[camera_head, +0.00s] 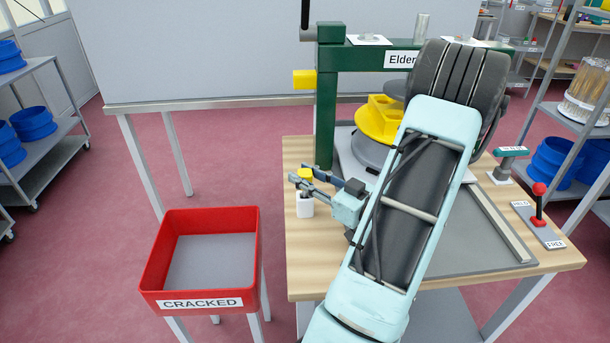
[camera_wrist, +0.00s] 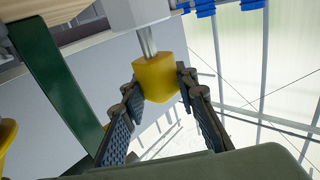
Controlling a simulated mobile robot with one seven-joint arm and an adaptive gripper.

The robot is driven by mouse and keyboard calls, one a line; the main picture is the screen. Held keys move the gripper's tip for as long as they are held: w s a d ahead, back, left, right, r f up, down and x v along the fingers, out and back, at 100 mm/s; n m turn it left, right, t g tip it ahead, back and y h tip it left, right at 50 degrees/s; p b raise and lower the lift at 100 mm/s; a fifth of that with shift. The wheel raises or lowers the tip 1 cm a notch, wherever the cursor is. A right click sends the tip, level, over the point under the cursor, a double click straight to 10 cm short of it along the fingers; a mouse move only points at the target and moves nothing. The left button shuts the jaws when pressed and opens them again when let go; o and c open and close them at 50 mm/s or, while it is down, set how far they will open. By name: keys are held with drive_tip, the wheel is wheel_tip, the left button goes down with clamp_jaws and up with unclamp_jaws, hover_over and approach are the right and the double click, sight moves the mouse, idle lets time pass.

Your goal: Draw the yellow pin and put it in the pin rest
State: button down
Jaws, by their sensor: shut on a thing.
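The yellow pin (camera_wrist: 158,78) has a chunky yellow head and a bare steel shank. My gripper (camera_wrist: 160,84) is shut on the head, with a finger on either side of it. The shank runs from the head to a white block, the pin rest (camera_wrist: 138,14); its end is hidden there, and how deep it sits I cannot tell. In the head view the yellow head (camera_head: 305,173) shows between my gripper's fingers (camera_head: 304,178), just above the white pin rest (camera_head: 305,207) on the table's left part.
A green frame (camera_head: 326,110) with a yellow block (camera_head: 304,79) on its left side stands behind the rest. Yellow parts (camera_head: 378,120) sit right of it. A red bin (camera_head: 150,275) labelled CRACKED stands left of the wooden table (camera_head: 310,275). A red-knobbed lever (camera_head: 538,205) is at right.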

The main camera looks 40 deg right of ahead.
drive_tip(key=shift+f+b, duration=0.4)
drive_tip(key=shift+f, duration=0.2)
drive_tip(key=c, duration=1.5)
unclamp_jaws()
drive_tip(key=shift+o, duration=0.2)
drive_tip(key=shift+r, duration=0.1)
wheel_tip(320, 180, up, 10)
drive_tip(key=shift+f, duration=0.1)
